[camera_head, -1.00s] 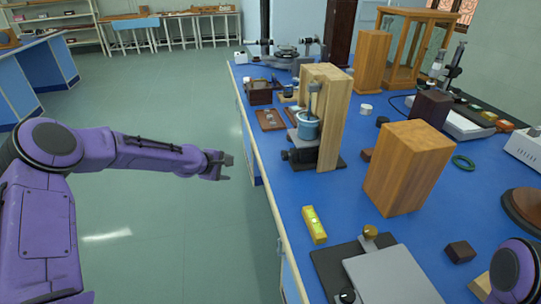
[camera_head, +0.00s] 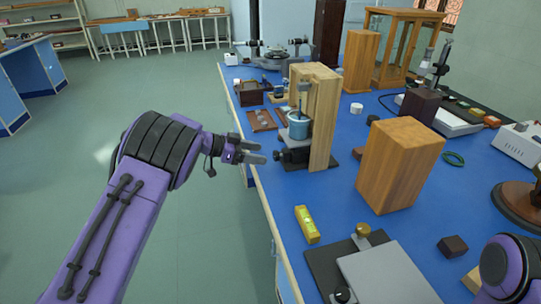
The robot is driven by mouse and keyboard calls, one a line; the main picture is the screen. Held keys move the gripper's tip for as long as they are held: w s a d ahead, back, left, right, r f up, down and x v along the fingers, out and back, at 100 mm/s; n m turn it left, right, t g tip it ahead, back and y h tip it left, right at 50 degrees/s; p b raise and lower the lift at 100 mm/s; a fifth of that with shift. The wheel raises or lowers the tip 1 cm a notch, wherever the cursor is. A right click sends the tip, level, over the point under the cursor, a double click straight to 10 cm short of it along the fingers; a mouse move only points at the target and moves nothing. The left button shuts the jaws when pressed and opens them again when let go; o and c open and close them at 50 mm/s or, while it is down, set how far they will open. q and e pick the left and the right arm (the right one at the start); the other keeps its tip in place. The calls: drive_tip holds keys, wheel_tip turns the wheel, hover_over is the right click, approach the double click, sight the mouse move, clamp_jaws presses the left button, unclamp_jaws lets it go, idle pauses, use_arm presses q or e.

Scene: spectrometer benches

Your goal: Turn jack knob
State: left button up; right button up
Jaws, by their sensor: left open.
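A small jack (camera_head: 298,142) stands on a dark base against a wooden stand (camera_head: 322,115), with a blue cup (camera_head: 298,125) on top of it. Its black knob (camera_head: 283,155) sticks out at the left, toward the bench edge. My left gripper (camera_head: 263,152) comes in from the left, with its two fingers parted and pointing right at the knob. The fingertips are a short way left of the knob, and nothing shows between them. My right gripper is out of view; only a purple part of my right arm shows at the bottom right corner.
A yellow spirit level (camera_head: 306,225) lies on the blue bench (camera_head: 280,195). A wooden block (camera_head: 400,165) stands to the right of the jack. A grey plate (camera_head: 390,275) with a brass knob (camera_head: 363,231) is in front. A brown tray (camera_head: 261,120) lies behind the gripper.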

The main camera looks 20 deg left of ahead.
sight(274, 156)
use_arm(q)
drive_tip(key=x, duration=0.5)
drive_tip(key=shift+w+d, duration=0.15)
drive_tip(key=shift+w, duration=0.05)
drive_tip(key=c, duration=1)
drive_tip(key=shift+r+m+t+p, duration=0.1)
drive_tip(key=shift+m+t+p, duration=0.2)
drive_tip(key=shift+t+p, duration=0.1)
drive_tip(key=shift+c, duration=0.2)
drive_tip(key=shift+s+m, duration=0.1)
drive_tip(key=shift+m, duration=0.3)
drive_tip(key=shift+d+f+m+t+y+b, duration=0.1)
drive_tip(key=shift+f+m+t+y+b, duration=0.2)
drive_tip(key=shift+m+t+y, duration=0.4)
drive_tip(key=shift+r+m, duration=0.15)
drive_tip(key=shift+m, duration=0.35)
